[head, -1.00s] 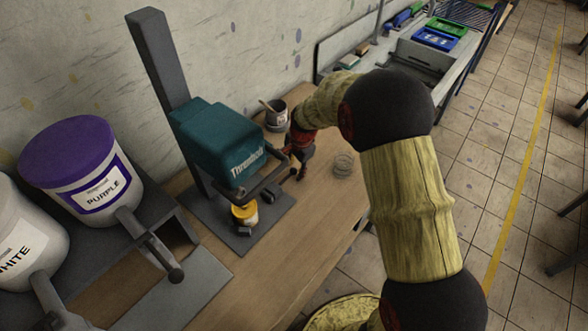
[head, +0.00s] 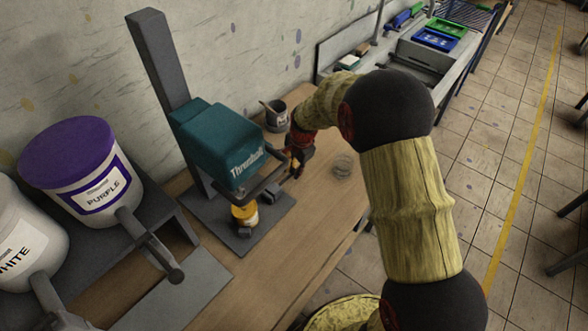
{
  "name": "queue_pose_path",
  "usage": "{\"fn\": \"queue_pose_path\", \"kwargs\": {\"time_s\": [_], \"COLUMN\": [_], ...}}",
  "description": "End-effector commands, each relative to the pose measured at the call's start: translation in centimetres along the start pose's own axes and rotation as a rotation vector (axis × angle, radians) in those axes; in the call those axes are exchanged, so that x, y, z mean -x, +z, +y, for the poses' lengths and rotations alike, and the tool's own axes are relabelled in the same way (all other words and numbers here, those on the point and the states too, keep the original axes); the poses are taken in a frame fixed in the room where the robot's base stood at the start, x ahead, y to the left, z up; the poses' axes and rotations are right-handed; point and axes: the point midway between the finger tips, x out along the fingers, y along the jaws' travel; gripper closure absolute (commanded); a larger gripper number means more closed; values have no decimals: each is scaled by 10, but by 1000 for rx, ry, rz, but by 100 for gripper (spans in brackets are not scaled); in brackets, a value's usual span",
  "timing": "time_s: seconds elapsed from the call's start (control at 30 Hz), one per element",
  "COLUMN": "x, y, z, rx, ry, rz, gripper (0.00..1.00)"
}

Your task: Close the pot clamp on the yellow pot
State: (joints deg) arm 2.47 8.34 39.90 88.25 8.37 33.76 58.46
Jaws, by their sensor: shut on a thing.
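The small yellow pot (head: 244,214) stands upright on the dark base plate of the teal machine (head: 218,146). Dark clamp blocks sit beside it, one at its front (head: 244,232) and one to its right (head: 269,197). I cannot tell whether they touch the pot. A dark bar (head: 262,190) runs across in front of the machine, above the pot, and hides part of its top. My gripper (head: 297,170) is at the right end of this bar and shut on it; the fingertips are small and partly hidden.
A grey cup (head: 276,115) with a stick stands behind my gripper. A faint coil (head: 342,168) lies to the right on the wooden bench (head: 308,228). Purple (head: 78,172) and white (head: 30,240) tubs stand at the left. The bench's right edge drops to the tiled floor.

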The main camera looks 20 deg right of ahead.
Motion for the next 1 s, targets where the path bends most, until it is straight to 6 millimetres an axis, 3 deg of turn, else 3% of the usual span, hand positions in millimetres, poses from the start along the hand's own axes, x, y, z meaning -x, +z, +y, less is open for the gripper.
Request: {"fn": "queue_pose_path", "kwargs": {"time_s": [0.3, 0.6, 0.9, 0.93, 1.0], "x": [1, 4, 2, 2, 2], "y": [2, 46, 49, 49, 49], "z": [0, 8, 9, 9, 9], "rx": [1, 3, 0, 0, 0], "ry": [-1, -1, -1, -1, -1], "rz": [0, 0, 0, 0, 0], "gripper": [100, 100, 100, 77, 73]}}
